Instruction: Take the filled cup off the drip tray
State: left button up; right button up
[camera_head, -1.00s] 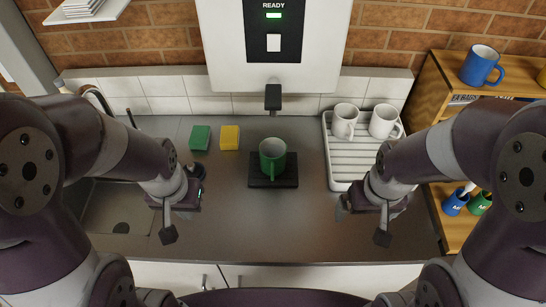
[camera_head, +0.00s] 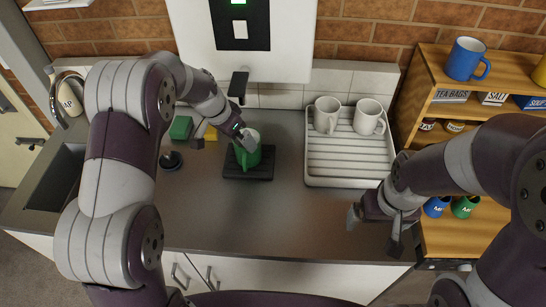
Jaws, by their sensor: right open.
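The green cup (camera_head: 251,157) stands upright on the black drip tray (camera_head: 236,171), below the dispenser spout (camera_head: 238,86). What is inside it cannot be made out. My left gripper (camera_head: 222,138) is at the cup's upper left, its fingers apart. One finger overlaps the cup's rim in the picture; the other is left of the cup. Whether it touches the cup cannot be told. My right gripper (camera_head: 376,229) is open and empty over the counter's front right, away from the cup.
A white rack (camera_head: 345,165) with two white mugs (camera_head: 368,117) stands right of the drip tray. A green sponge (camera_head: 181,127) and a partly hidden yellow sponge (camera_head: 211,133) lie left. A wooden shelf (camera_head: 432,80) is at right. The counter (camera_head: 270,220) in front is clear.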

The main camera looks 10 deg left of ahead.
aim_at(247, 153)
pick_arm(q)
jog(key=m, duration=0.1)
jog(key=a+r+m, duration=0.1)
jog(key=m, duration=0.1)
jog(key=shift+w+r+h, duration=0.15)
jog(key=shift+w+h, duration=0.15)
jog(key=shift+w, duration=0.05)
jog(key=p+x, duration=0.1)
jog(key=x, duration=0.1)
jog(key=p+x, duration=0.1)
jog(key=x, duration=0.1)
jog(key=p+x, duration=0.1)
jog(key=x, duration=0.2)
jog(key=shift+w+d+r, duration=0.2)
jog(key=shift+w+d, duration=0.1)
jog(key=shift+d, duration=0.1)
jog(key=shift+a+f, duration=0.25)
jog(key=shift+f, duration=0.05)
jog(key=shift+d, duration=0.15)
jog(key=c, duration=1)
jog(key=shift+r, duration=0.1)
jog(key=shift+c, duration=1.3)
jog(key=shift+w, duration=0.1)
pick_arm(e)
jog(key=r, duration=0.1)
jog(key=a+r, duration=0.1)
jog(key=r, duration=0.1)
jog(key=shift+s+a+r, duration=0.15)
jog(key=shift+r, duration=0.1)
